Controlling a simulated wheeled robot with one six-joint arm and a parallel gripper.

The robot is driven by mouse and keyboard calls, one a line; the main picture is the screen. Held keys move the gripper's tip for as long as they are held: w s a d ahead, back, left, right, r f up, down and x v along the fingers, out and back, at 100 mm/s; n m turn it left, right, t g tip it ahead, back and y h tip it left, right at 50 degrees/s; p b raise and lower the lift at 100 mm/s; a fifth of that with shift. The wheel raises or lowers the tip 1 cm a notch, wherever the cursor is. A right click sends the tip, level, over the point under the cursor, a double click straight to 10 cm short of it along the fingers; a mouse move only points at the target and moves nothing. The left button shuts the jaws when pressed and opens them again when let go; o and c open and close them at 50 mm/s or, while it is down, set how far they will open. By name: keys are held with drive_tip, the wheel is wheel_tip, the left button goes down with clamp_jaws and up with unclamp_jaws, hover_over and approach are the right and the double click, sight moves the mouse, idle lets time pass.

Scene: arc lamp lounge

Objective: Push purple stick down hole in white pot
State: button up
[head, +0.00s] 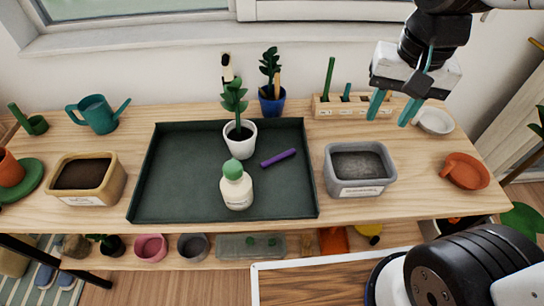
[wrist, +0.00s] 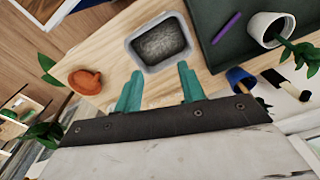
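The purple stick (head: 278,158) lies flat on the dark green tray (head: 180,190), to the right of the white pot. The white pot (head: 240,134) stands upright on the tray with a green plant in it; a hole in its soil is too small to make out. In the wrist view the purple stick (wrist: 226,27) and the white pot (wrist: 268,28) show at the upper right. My gripper (head: 395,108) is open and empty, raised above the right back of the table. Its teal fingers are apart in the wrist view (wrist: 158,88), away from stick and pot.
A cream bottle with a green top (head: 236,188) stands on the tray in front of the pot. A blue pot (head: 271,102) is behind the tray. A grey soil bin (head: 360,188) and an orange dish (head: 464,171) are at right. A wooden tool rack (head: 345,110) stands at the back.

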drive_tip(key=w+a+f+m, duration=0.5)
drive_tip(key=w+a+f, duration=0.2)
drive_tip(key=w, duration=0.1)
drive_tip(key=m+g, duration=0.1)
drive_tip(key=m, duration=0.3)
hover_over(284, 153)
wheel_tip(284, 153, down, 10)
drive_tip(key=shift+s+r, duration=0.15)
wheel_tip(284, 153, down, 6)
drive_tip(key=shift+f, duration=0.65)
clamp_jaws()
